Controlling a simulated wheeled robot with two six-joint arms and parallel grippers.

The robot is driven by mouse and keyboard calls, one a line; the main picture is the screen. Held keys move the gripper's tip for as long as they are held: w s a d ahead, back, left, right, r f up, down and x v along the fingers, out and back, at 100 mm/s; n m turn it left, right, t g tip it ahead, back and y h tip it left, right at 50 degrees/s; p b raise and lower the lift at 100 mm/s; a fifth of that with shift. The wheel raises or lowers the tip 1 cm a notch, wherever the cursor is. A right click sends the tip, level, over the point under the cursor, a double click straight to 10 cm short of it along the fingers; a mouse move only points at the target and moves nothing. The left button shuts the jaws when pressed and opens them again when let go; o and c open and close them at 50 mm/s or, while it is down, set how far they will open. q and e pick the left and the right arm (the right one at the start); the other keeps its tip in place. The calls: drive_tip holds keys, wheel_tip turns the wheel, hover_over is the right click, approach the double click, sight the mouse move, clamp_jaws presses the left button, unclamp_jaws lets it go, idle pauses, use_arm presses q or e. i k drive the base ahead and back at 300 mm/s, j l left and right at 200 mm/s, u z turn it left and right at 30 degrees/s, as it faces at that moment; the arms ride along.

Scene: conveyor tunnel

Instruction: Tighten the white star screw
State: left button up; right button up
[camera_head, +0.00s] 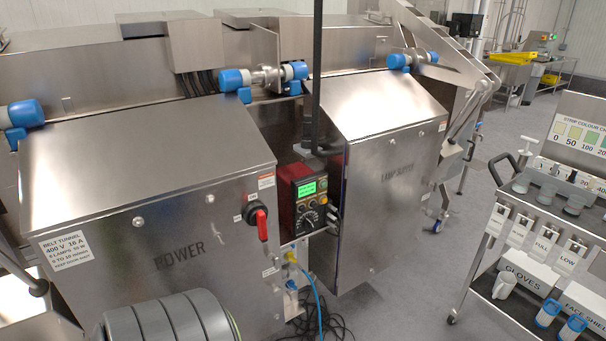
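I cannot pick out a white star screw for certain. A red rotary switch handle (262,224) sits at the cabinet's right side. Neither of my grippers can be made out in the head view.
A red control box (301,205) with a lit green display sits between the POWER cabinet and a second steel cabinet (390,165). Cables (325,322) lie on the floor below. A loaded cart (497,215) stands at the right, with clear floor (405,285) before it.

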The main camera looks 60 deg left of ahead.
sight(290, 274)
drive_tip(key=i+l+u, duration=0.1)
drive_tip(key=u, duration=1.9)
